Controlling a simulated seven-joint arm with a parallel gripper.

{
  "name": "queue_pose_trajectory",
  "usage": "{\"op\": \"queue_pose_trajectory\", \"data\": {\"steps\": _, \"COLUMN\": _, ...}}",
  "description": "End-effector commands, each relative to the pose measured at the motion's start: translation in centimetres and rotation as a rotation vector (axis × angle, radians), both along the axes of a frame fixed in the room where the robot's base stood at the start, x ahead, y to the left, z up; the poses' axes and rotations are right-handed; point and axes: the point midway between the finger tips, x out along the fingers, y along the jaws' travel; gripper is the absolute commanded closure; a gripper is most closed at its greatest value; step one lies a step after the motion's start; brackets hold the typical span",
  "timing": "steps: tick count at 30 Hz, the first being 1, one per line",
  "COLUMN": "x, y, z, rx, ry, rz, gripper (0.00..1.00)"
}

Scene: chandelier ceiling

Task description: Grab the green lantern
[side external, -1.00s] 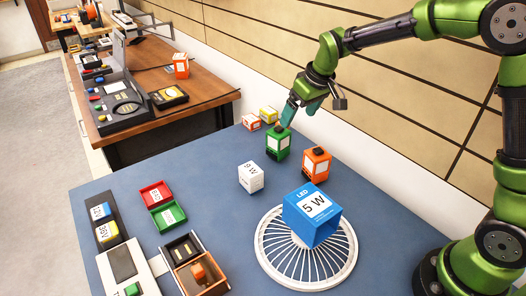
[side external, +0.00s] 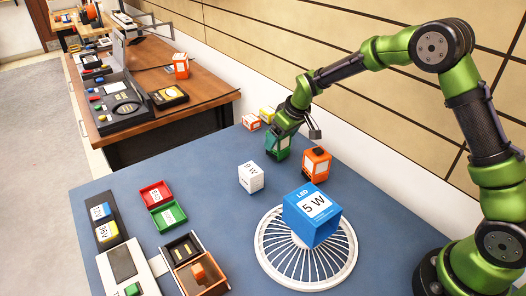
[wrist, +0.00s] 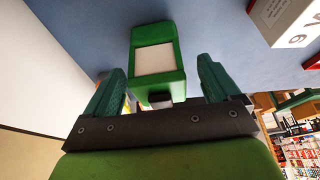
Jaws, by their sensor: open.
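The green lantern (side external: 277,150) stands upright on the blue table, with a pale panel on its side. My gripper (side external: 284,135) is down at the lantern's top, its fingers partly covering it in the side view. In the wrist view the green lantern (wrist: 156,60) lies between and just beyond the two teal fingers of my gripper (wrist: 160,85).
An orange lantern (side external: 315,165) stands close to the right of the green one. A white 9 W box (side external: 251,177) is in front to the left. Small orange and yellow boxes (side external: 252,122) sit behind. A blue 5 W box (side external: 312,214) rests on a white round grille (side external: 273,262).

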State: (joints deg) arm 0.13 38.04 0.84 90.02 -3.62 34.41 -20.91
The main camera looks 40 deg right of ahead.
Motion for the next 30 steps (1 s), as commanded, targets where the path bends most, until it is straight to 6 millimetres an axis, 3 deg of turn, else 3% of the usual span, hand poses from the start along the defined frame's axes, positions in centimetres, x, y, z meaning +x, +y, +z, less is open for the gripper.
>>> {"op": "queue_pose_trajectory", "data": {"steps": 6, "x": 1.3, "y": -0.1, "z": -3.0, "rx": 0.001, "ry": 0.002, "rz": -0.001, "gripper": 0.11}}
{"op": "queue_pose_trajectory", "data": {"steps": 16, "x": 1.5, "y": 0.0, "z": -3.5, "rx": 0.0, "ry": 0.0, "rz": -0.001, "gripper": 0.12}}
{"op": "queue_pose_trajectory", "data": {"steps": 30, "x": 1.5, "y": 0.0, "z": -3.5, "rx": 0.0, "ry": 0.001, "rz": -0.001, "gripper": 0.84}}
